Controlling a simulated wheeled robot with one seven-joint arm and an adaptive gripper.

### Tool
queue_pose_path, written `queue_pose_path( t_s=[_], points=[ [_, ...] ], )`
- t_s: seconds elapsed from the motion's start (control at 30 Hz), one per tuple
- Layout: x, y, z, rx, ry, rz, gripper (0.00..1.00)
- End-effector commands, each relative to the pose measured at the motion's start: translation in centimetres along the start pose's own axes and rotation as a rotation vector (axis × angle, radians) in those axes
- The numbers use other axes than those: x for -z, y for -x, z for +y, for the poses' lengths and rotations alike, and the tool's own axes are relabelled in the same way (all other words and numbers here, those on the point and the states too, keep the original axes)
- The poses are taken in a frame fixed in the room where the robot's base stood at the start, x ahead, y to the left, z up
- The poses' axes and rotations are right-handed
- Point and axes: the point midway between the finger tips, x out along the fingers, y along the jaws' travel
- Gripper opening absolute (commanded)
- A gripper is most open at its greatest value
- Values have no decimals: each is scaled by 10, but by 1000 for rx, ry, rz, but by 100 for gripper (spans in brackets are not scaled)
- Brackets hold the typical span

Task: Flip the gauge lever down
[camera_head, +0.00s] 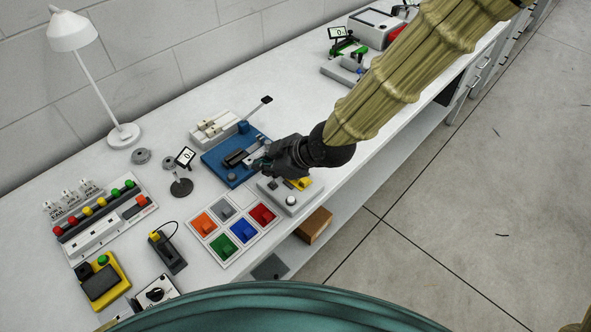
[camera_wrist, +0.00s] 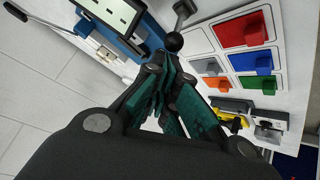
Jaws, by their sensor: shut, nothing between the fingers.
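My gripper (camera_head: 262,163) is shut and empty, low over the right side of a blue-based device (camera_head: 213,163) on the bench. In the wrist view its fingertips (camera_wrist: 172,68) are together, just below a black ball knob (camera_wrist: 175,42) on a short grey rod. This knob looks like a lever end; I cannot tell for sure that it is the gauge lever, nor whether the fingers touch it. The blue device (camera_wrist: 150,50) also shows there, with a pale panel (camera_wrist: 105,15).
A panel of coloured squares (camera_head: 235,226) lies in front of the device. A grey box with a round white button (camera_head: 291,200) is close to the right of my gripper. Behind stands a white unit with a black-ended arm (camera_head: 266,100). A lamp (camera_head: 123,135) is at the back left.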

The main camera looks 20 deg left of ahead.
Motion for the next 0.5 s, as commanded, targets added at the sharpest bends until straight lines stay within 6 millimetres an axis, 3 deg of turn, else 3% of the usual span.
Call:
queue_pose_path(
  t_s=[0.5],
  points=[
    [8,4,1,-1,6,10,0]
  ],
)
